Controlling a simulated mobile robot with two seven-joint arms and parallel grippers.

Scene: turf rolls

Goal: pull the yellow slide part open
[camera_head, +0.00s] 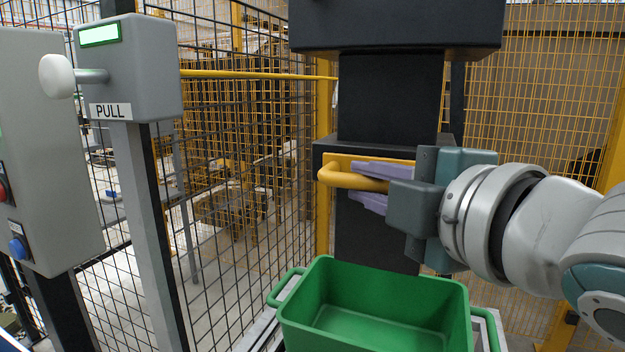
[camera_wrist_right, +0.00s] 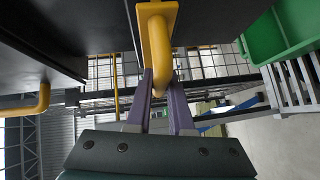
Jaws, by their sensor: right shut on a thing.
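The yellow slide part (camera_head: 335,177) is a rounded handle on a yellow plate, on the front of a black block on a dark column in the head view. My right gripper (camera_head: 370,186) reaches in from the right, its purple fingers above and below the handle bar, shut on it. In the right wrist view the yellow handle (camera_wrist_right: 158,45) comes down between the fingertips of my right gripper (camera_wrist_right: 161,82). The fingers hide part of the bar in the head view. My left gripper is not in view.
A green crate (camera_head: 400,285) stands open and empty below the handle. On the left, a grey box (camera_head: 140,70) labelled PULL has a white knob (camera_head: 57,76). A grey panel (camera_head: 45,150) with buttons stands beside it. Wire mesh fencing (camera_head: 245,170) closes off the back.

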